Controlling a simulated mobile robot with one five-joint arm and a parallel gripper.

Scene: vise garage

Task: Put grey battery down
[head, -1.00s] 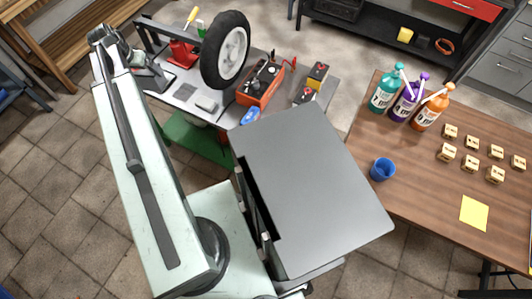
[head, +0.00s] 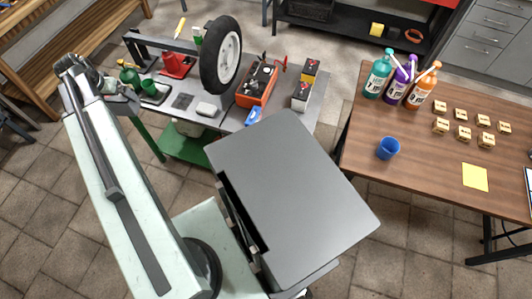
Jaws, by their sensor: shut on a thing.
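A battery with a grey body and a black top with red (head: 300,97) stands upright at the right end of the metal workbench. A second battery with a yellow side (head: 311,71) stands just behind it. My gripper (head: 117,96) is at the far end of my arm at the upper left, over the bench's left end and well apart from both batteries. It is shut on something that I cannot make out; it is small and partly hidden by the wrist.
The workbench (head: 232,121) also bears a tyre (head: 221,56), an orange box (head: 257,83), a red jack (head: 175,64), a green can (head: 129,75) and a white block (head: 207,110). A wooden table (head: 410,165) with bottles and a blue cup (head: 388,148) stands right.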

